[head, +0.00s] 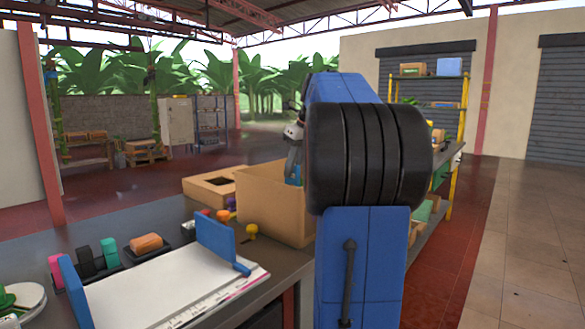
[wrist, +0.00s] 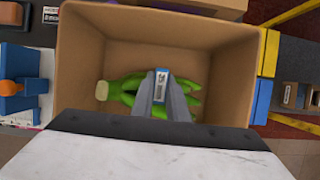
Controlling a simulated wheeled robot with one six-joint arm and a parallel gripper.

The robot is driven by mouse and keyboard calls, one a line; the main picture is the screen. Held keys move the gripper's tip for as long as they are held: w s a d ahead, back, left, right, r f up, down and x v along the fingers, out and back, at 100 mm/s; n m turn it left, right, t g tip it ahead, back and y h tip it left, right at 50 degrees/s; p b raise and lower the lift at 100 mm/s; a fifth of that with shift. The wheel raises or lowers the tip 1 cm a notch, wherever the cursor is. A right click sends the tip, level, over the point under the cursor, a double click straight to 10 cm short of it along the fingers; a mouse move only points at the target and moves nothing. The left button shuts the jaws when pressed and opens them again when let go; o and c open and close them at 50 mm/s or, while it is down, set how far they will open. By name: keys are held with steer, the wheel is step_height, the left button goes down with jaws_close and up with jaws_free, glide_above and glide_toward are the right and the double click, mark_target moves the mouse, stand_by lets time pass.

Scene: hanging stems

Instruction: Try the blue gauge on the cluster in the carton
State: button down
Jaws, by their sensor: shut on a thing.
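The carton (head: 262,212) is an open brown box on the table's right end in the head view. In the wrist view the carton (wrist: 215,55) fills the middle, and a green banana cluster (wrist: 125,90) with a pale cut crown lies on its floor. My gripper (wrist: 162,88) is over the cluster inside the carton, shut on the blue gauge (wrist: 162,75), which shows a pale label. The gauge lies over the middle of the cluster; whether it touches the fruit I cannot tell. In the head view my arm hides part of the carton, and the cluster is out of sight.
A white board with a ruled edge (head: 165,290) and blue uprights lies on the table. Pink, black and green blocks (head: 84,262) stand at the left. A lower cardboard box (head: 208,188) sits behind the carton. A yellow-framed shelf (head: 446,120) stands beyond my arm.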

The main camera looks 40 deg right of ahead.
steer(key=shift+f, duration=0.85)
stand_by(0.7)
steer(key=shift+r, duration=0.1)
stand_by(0.4)
steer(key=shift+r, duration=4.2)
